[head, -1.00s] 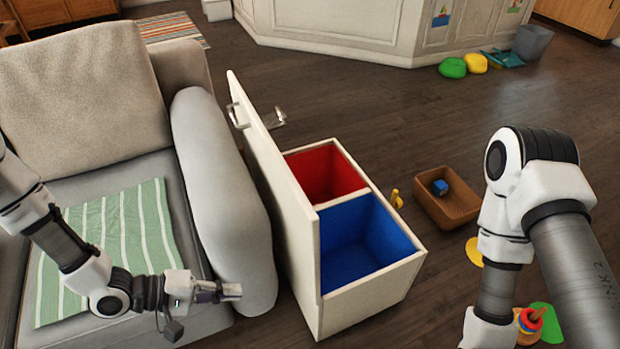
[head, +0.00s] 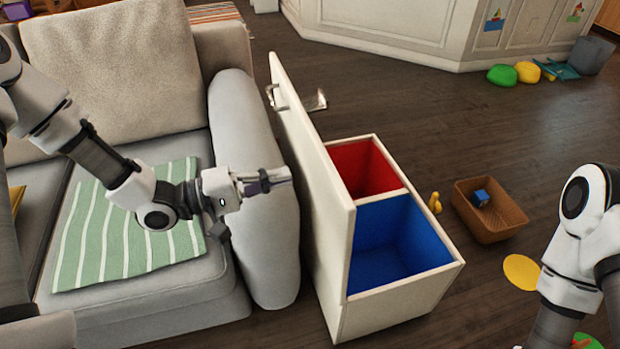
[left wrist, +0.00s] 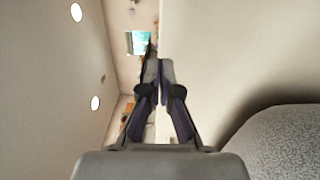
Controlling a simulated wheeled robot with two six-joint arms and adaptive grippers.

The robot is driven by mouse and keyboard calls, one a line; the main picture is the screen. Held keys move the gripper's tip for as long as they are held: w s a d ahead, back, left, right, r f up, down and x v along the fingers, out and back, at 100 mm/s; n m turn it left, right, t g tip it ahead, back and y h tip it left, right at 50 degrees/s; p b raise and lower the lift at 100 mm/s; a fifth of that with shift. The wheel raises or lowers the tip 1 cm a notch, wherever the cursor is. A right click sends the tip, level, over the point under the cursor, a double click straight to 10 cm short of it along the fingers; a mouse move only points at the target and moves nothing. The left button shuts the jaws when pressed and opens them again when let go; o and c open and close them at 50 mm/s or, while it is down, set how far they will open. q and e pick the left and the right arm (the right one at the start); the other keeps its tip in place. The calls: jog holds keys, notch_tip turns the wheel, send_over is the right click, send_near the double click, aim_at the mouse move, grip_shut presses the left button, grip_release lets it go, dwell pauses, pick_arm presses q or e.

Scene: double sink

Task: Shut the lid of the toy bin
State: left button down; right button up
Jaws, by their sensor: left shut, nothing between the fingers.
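The toy bin (head: 400,307) is a cream box with a red compartment (head: 363,168) and a blue compartment (head: 398,240), both looking empty. Its lid (head: 318,190) stands upright along the bin's left side, with a metal handle (head: 284,98) near its far end. My left gripper (head: 284,177) is shut and empty, above the sofa arm, pointing at the lid's outer face. In the left wrist view the shut fingers (left wrist: 160,80) show in front of the cream lid panel (left wrist: 215,60). I cannot tell whether they touch it. My right arm shows at the right edge; its gripper is out of view.
The grey sofa (head: 255,190) with a striped green blanket (head: 125,235) stands left of the lid. A brown basket (head: 490,222) with a blue block, a yellow toy (head: 436,203) and a yellow disc (head: 521,272) lie right of the bin. Floor behind the bin is clear.

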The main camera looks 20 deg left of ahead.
aim_at(325, 166)
pick_arm(q)
jog(key=b+x, duration=0.1)
jog(key=x, duration=0.4)
jog(key=shift+d+b, duration=0.15)
jog(key=shift+b, duration=0.2)
jog(key=shift+w+d, duration=0.3)
jog(key=shift+r, duration=0.1)
